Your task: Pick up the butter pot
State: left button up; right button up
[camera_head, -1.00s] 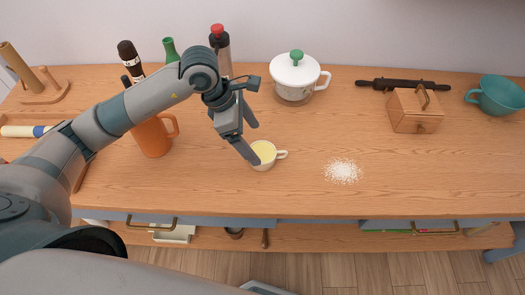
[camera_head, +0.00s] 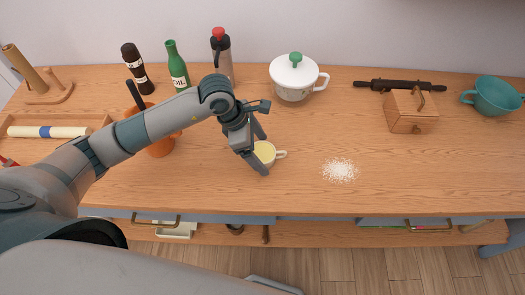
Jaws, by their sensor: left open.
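The butter pot (camera_head: 268,153) is a small cream cup with pale yellow contents and a handle on its right side. It stands upright on the wooden worktop near the middle of the view. My left gripper (camera_head: 263,156) is open at the pot, reaching down from the upper left. One finger is at the pot's front left and the other at its back. The near finger hides the pot's left part. I cannot tell whether the fingers touch it. My right gripper is not in view.
An orange jug (camera_head: 160,144) stands left, partly behind my arm. Behind are a green oil bottle (camera_head: 177,68), a red-topped bottle (camera_head: 221,50) and a white lidded pot (camera_head: 295,80). White powder (camera_head: 340,170) lies right of the butter pot. The front right worktop is clear.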

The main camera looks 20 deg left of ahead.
pick_arm(q)
jog(key=shift+x, duration=0.75)
jog(key=shift+c, duration=0.7)
jog(key=c, duration=1.3)
jog(key=shift+r, duration=0.1)
jog(key=shift+w+r+b, duration=0.1)
jog(key=shift+r+b, duration=0.4)
jog(key=shift+r, duration=0.25)
notch_tip(320, 180, up, 2)
jog(key=shift+r+b, duration=0.2)
jog(key=shift+b, duration=0.55)
jog(key=s+d+r+b, duration=0.1)
jog(key=s+d+r, duration=0.1)
jog(key=s, duration=0.1)
jog(key=s+d+r+b, duration=0.1)
jog(key=s+d+r, duration=0.1)
jog(key=s, duration=0.1)
jog(key=s+d+r+b, duration=0.1)
jog(key=s+d+r, duration=0.1)
jog(key=s+r, duration=0.1)
jog(key=shift+s+d, duration=0.35)
jog(key=shift+s, duration=0.05)
